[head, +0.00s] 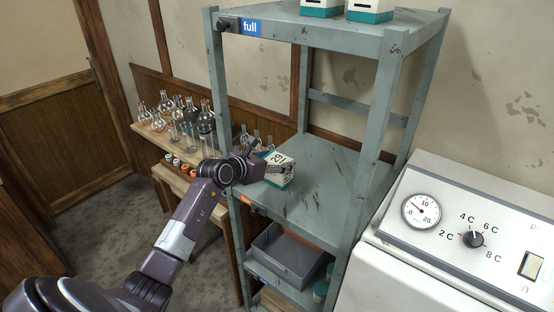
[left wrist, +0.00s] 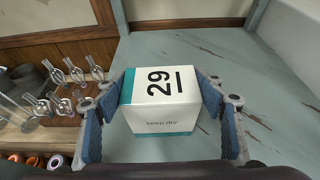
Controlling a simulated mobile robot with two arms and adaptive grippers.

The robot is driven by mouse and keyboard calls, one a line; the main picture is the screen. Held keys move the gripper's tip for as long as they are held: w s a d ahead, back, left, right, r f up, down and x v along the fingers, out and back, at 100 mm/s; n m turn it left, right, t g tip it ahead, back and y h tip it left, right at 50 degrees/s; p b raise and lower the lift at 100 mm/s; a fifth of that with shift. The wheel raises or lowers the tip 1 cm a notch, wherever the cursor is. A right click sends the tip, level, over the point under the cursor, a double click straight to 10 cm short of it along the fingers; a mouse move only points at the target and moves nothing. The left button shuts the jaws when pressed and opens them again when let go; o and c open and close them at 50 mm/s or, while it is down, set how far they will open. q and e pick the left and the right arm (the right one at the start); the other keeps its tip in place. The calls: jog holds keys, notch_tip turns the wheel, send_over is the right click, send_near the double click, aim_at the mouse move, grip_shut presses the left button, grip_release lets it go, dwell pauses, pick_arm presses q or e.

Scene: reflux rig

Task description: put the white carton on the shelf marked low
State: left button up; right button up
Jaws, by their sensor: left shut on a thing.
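The white carton (head: 279,175) has a teal base and the number 29 on it. It is at the front left of the middle shelf (head: 325,200), whose orange label (head: 247,201) is small and hard to read. My left gripper (head: 268,166) is shut on the carton from the left side. In the left wrist view the carton (left wrist: 162,98) sits between both pads of the gripper (left wrist: 165,92), with "keep dry" on its near face. It looks upright and at shelf level; I cannot tell if its base touches. My right gripper is not in view.
The top shelf (head: 340,36) is labelled "full" and bears white and teal cartons. A grey bin (head: 287,258) stands on the lower shelf. Glass flasks (head: 180,115) crowd a wooden bench at left. A white appliance (head: 450,230) stands at right. The rest of the middle shelf is clear.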

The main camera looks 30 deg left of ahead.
pick_arm(q)
jog(key=o, duration=0.8)
jog(key=shift+f, duration=0.15)
jog(key=o, duration=0.5)
jog(key=shift+r, duration=0.25)
jog(key=shift+s, duration=0.25)
jog(key=b+v, duration=0.4)
jog(key=v, duration=0.7)
jog(key=shift+s+r, duration=0.1)
jog(key=shift+s, duration=0.15)
